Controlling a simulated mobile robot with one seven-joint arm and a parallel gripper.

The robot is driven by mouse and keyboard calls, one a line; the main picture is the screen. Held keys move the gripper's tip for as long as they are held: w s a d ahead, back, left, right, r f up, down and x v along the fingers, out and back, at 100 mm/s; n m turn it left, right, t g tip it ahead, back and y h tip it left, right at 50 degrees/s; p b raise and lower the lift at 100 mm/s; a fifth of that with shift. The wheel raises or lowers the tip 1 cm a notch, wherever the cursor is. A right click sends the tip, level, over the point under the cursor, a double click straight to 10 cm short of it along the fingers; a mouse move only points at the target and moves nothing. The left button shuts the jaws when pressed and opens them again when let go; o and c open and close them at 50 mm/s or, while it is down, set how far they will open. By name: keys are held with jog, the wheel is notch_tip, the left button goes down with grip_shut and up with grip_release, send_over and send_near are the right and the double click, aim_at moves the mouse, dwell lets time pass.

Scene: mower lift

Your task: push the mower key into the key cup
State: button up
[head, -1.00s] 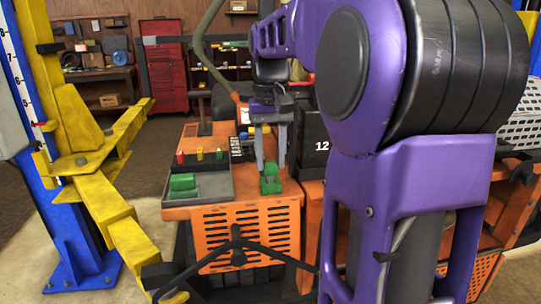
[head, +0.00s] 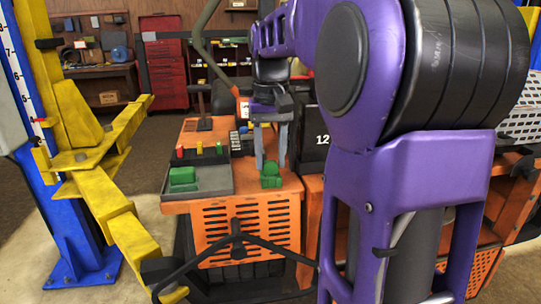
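My gripper (head: 271,160) points down over the orange mower deck (head: 195,205), its two grey fingers spread apart. A small green piece (head: 271,181) stands on the deck right below and partly between the fingertips; whether they touch it is too small to tell. A second green piece (head: 183,176), blocky with a hollow, lies in the dark grey tray (head: 212,190) at the left of the deck. I cannot tell for sure which green piece is the key and which is the cup.
Small red, yellow and green pegs (head: 199,148) stand along the tray's back. A black box marked 12 (head: 313,138) stands right of the gripper. A yellow lift arm (head: 110,205) and blue post (head: 70,215) stand at the left. A black bar (head: 240,240) crosses the deck's front.

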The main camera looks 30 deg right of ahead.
jog(key=o, duration=0.4)
notch_tip(320, 180, up, 17)
jog(key=p, duration=0.5)
jog(key=shift+r, duration=0.2)
